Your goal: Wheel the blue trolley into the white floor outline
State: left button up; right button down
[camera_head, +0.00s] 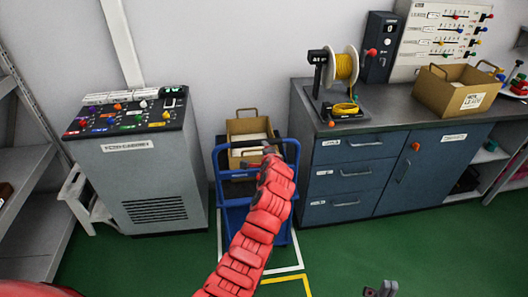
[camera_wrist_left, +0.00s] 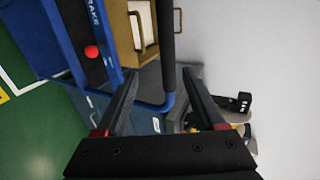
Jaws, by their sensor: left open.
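The blue trolley (camera_head: 283,225) stands against the wall between the grey cabinet and the drawer bench, with an open cardboard box (camera_head: 235,128) on it. White floor outline (camera_head: 285,270) lines show along its left side and in front; its far part is hidden. My left arm reaches over the trolley. In the left wrist view, my left gripper (camera_wrist_left: 160,76) is open, with the trolley's black handle bar (camera_wrist_left: 168,45) between its fingers. A red knob (camera_wrist_left: 92,52) sits by a "BRAKE" label on the trolley. My right gripper (camera_head: 382,289) is at the bottom edge, apart from everything.
The grey cabinet (camera_head: 155,185) with a control panel stands close on the left. The blue drawer bench (camera_head: 345,178) stands close on the right, with a yellow cable reel (camera_head: 346,67) and a cardboard box (camera_head: 455,92) on top. A yellow floor line (camera_head: 306,285) lies in front. The green floor at right is clear.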

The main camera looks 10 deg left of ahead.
pick_arm(q)
jog(key=b+v, duration=0.2)
jog(key=v, duration=0.9)
